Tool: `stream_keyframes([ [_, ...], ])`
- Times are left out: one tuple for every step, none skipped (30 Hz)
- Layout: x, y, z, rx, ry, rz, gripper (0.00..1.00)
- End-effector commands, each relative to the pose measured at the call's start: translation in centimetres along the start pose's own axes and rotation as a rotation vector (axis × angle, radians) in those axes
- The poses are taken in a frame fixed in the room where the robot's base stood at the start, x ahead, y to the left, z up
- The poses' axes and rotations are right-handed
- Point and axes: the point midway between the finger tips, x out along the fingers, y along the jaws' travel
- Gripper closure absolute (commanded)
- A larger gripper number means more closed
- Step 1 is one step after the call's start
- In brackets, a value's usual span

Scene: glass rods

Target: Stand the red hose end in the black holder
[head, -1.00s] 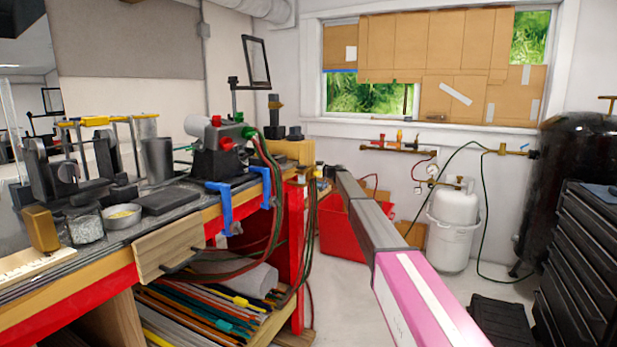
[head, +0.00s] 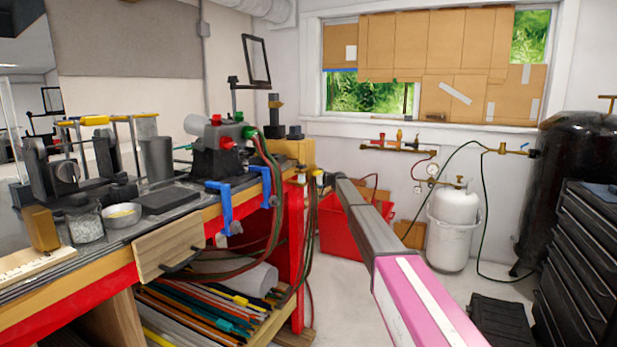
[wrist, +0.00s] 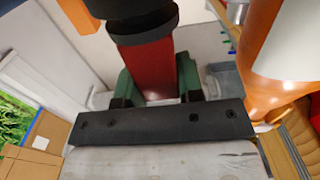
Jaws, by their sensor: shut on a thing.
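My gripper (wrist: 157,92) shows in the wrist view, with a green finger on each side of a red cylinder (wrist: 147,68), which looks like the red hose end. It is shut on this cylinder. A wider black collar tops the cylinder in the picture, with a black round part (wrist: 135,12) beyond it; I cannot tell whether they touch or whether that part is the black holder. In the head view my arm reaches toward the far end of the workbench (head: 262,178). The gripper and red piece are too small or hidden to make out there.
Red and green hoses (head: 275,205) hang at the bench end near my arm. A red bin (head: 342,235) and white gas tank (head: 454,215) stand beyond. An orange cylinder (wrist: 275,55) is close on the right in the wrist view.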

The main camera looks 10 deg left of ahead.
Motion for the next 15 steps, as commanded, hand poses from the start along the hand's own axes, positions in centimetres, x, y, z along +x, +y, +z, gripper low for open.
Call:
stream_keyframes([
  [0.00, 0.00, -0.07, 0.000, 0.001, 0.000, 0.95],
  [0.00, 0.00, -0.03, 0.000, 0.000, 0.000, 0.63],
  [0.00, 0.00, -0.03, 0.000, 0.000, 0.000, 0.50],
  [0.00, 0.00, -0.04, 0.000, 0.000, 0.000, 0.41],
  [0.00, 0.00, -0.04, 0.000, 0.000, 0.000, 0.41],
  [0.00, 0.00, -0.04, 0.000, 0.000, 0.000, 0.41],
  [0.00, 0.00, -0.04, 0.000, 0.000, 0.000, 0.41],
  [0.00, 0.00, -0.04, 0.000, 0.000, 0.000, 0.41],
  [0.00, 0.00, -0.04, 0.000, 0.000, 0.000, 0.41],
  [0.00, 0.00, -0.04, 0.000, 0.000, 0.000, 0.41],
  [0.00, 0.00, -0.04, 0.000, 0.000, 0.000, 0.41],
  [0.00, 0.00, -0.06, 0.000, 0.000, 0.000, 0.41],
  [0.00, 0.00, -0.09, 0.000, 0.000, 0.000, 0.41],
  [0.01, 0.00, -0.14, 0.000, 0.000, 0.000, 0.41],
  [0.00, 0.00, -0.26, 0.000, 0.000, 0.000, 0.41],
])
